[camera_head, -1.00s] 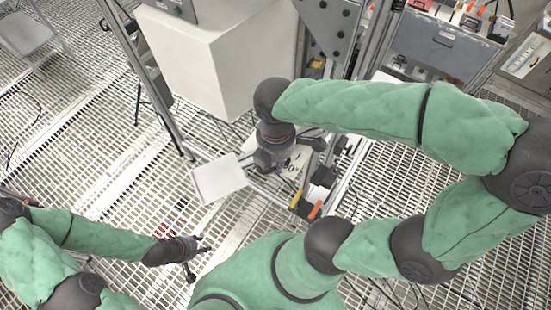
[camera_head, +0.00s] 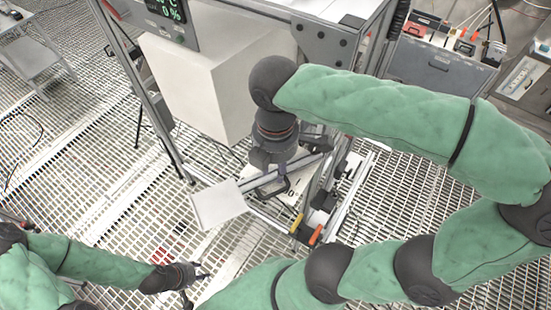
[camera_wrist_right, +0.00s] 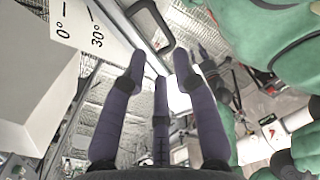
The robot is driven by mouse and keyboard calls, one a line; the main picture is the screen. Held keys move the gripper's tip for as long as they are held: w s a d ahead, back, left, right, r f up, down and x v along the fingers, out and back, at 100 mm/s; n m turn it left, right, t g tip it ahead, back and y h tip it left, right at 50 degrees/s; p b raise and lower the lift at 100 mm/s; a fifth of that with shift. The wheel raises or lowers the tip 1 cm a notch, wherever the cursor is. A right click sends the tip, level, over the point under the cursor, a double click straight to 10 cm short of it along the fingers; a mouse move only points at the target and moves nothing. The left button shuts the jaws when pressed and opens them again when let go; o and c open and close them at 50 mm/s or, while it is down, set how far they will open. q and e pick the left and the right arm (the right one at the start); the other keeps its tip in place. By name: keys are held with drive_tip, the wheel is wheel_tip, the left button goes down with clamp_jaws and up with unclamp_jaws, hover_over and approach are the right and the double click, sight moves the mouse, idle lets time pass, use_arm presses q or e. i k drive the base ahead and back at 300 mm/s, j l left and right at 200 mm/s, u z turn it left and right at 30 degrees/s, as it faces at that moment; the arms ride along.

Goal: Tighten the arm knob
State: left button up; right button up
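My right gripper (camera_head: 278,170) points down beside a silver bar (camera_head: 254,183) that carries a square white plate (camera_head: 218,205). In the right wrist view my right gripper (camera_wrist_right: 160,78) has its three purple-grey fingers spread, with nothing between the tips. A black loop-shaped handle (camera_wrist_right: 171,42) lies just beyond the fingertips, apparently not gripped. I cannot make out which part is the arm knob; it may be hidden by the gripper. A white surface with 0° and 30° marks (camera_wrist_right: 92,14) is at upper left. My left gripper (camera_head: 194,280) is open and empty at lower left, above the grating.
Orange-handled tools (camera_head: 315,236) lie low near the rails. A grey case (camera_head: 440,65) is at the back right. Open grating floor (camera_head: 90,150) fills the left.

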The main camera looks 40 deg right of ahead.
sight(312, 149)
drive_tip(key=k, duration=1)
